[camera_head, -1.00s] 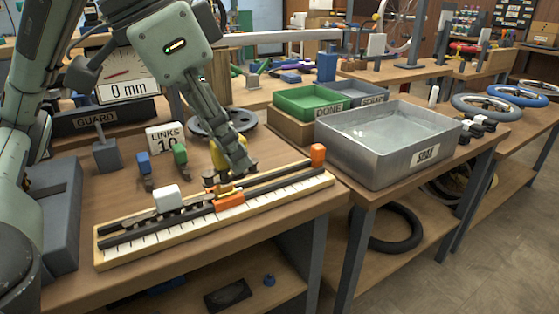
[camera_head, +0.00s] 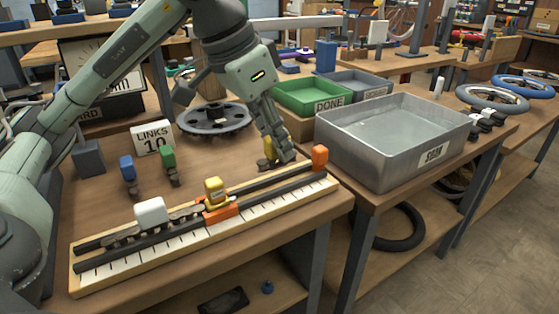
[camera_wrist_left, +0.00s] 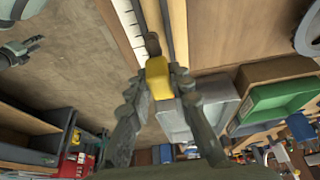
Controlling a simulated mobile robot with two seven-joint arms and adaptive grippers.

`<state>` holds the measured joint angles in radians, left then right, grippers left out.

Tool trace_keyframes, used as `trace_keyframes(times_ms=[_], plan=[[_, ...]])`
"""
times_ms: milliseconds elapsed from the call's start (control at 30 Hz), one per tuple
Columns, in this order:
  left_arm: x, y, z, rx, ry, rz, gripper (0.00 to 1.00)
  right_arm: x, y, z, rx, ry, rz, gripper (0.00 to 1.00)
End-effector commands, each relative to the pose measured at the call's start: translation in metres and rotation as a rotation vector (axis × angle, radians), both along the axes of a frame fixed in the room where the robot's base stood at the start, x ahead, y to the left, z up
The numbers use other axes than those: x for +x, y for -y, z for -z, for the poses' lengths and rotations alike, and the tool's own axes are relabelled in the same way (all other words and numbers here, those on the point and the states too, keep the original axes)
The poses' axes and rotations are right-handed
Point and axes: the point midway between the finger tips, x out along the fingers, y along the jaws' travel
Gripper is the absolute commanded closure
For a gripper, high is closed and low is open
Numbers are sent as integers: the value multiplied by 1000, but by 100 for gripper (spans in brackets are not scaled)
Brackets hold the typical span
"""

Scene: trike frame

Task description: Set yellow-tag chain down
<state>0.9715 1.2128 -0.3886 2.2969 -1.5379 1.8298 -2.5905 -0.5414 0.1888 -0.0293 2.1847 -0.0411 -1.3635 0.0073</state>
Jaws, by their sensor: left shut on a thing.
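My left gripper (camera_head: 277,158) is shut on the yellow tag (camera_head: 267,149), just behind the right part of the measuring board (camera_head: 250,204). In the left wrist view the yellow tag (camera_wrist_left: 158,78) sits between the fingers (camera_wrist_left: 160,92), with a dark end sticking out beyond it. The rest of its chain is mostly hidden, and I cannot tell whether it touches the table. A chain with a white tag (camera_head: 151,212) lies along the board, left of an orange slider (camera_head: 220,213) with a yellow top.
A blue-tag chain (camera_head: 127,168) and green-tag chain (camera_head: 168,158) stand on the table before the links sign (camera_head: 152,138). A chainring (camera_head: 213,118) lies behind. An orange end block (camera_head: 319,157) is close right.

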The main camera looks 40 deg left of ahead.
Motion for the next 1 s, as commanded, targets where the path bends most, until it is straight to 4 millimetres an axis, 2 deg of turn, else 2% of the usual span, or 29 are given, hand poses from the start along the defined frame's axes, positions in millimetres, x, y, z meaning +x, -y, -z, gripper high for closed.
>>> trace_keyframes(times_ms=[167,233,433,567,833,967,1000], plan=[[9,-1,11,2,-1,0,100,-2,2,9,-1,-16,3,60],[9,-1,22,2,-5,0,100,0,1,9,-1,-14,4,60],[9,-1,46,2,-1,0,100,6,-2,-11,0,17,3,60],[9,-1,46,1,2,-1,100,8,-3,-17,2,27,3,60],[9,0,48,1,0,0,100,-4,-1,-7,-2,-6,7,60],[9,0,49,1,0,0,100,-8,-1,-10,-4,-10,8,60],[9,0,49,1,0,0,75,-6,-2,-15,-3,-3,7,60]])
